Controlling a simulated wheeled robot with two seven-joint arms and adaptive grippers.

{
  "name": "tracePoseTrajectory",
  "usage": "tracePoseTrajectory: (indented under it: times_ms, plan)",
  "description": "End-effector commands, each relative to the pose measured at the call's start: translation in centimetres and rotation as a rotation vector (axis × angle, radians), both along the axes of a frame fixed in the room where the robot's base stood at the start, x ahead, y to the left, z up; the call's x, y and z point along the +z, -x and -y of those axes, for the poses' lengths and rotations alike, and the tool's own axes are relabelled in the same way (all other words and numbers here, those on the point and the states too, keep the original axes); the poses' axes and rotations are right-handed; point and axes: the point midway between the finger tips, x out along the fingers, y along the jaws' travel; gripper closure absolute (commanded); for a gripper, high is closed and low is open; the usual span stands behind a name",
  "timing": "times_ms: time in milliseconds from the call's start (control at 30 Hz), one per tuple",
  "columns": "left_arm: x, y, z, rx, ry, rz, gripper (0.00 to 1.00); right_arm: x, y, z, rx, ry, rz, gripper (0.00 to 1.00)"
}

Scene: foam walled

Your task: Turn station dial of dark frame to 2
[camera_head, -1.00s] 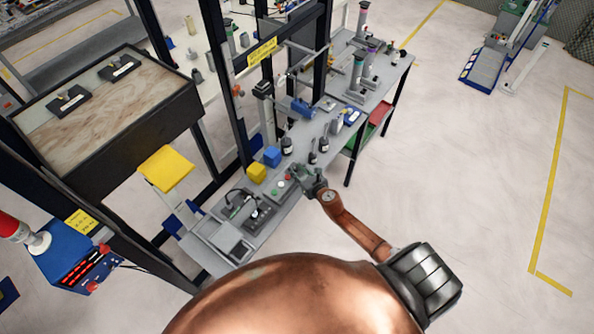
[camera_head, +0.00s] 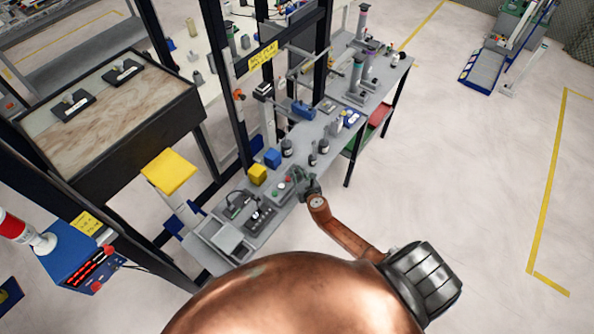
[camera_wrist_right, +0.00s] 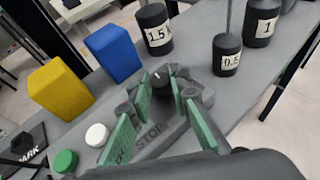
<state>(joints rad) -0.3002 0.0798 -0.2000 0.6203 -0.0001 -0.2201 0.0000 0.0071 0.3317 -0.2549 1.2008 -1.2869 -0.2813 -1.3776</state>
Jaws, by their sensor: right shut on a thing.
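A grey control panel (camera_head: 280,193) with small buttons lies on the bench beside the dark frame (camera_head: 322,60). In the right wrist view, the panel bears a green button (camera_wrist_right: 65,161), a white button (camera_wrist_right: 97,135) and the word STOP (camera_wrist_right: 152,138). A dark round dial knob (camera_wrist_right: 160,76) with a small white mark stands at its far end. My right gripper (camera_head: 302,180) is over the panel. In the wrist view its green-padded fingers (camera_wrist_right: 160,94) are closed on the dial knob, one on each side, and partly hide it. The dial's scale cannot be read. My left gripper is not in view.
A yellow block (camera_wrist_right: 60,88) and a blue block (camera_wrist_right: 113,53) stand left of the panel. Black weights (camera_wrist_right: 227,55) stand beyond it. A second dark panel (camera_head: 260,217) lies on the nearer bench. Open floor (camera_head: 470,180) is to the right.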

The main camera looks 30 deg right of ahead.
Motion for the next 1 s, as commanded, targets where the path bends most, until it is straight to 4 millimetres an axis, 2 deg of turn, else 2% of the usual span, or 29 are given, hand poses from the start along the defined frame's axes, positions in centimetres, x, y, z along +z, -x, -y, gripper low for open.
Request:
tracePoseTrajectory:
  times_ms: [100,333,700,1000]
  plan:
    - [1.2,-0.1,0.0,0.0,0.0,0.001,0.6,0.2,0.0,-0.4,-0.104,-0.003,-0.003,1.0]
    - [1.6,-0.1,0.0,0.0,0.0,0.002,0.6,0.0,-0.2,-0.8,-0.321,-0.004,-0.001,1.0]
    - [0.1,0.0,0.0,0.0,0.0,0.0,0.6,-0.3,-0.6,-1.1,-0.638,-0.002,-0.001,1.0]
    - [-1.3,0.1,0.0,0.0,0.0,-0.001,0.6,-0.2,-0.7,-1.1,-0.8,0.0,-0.001,1.0]
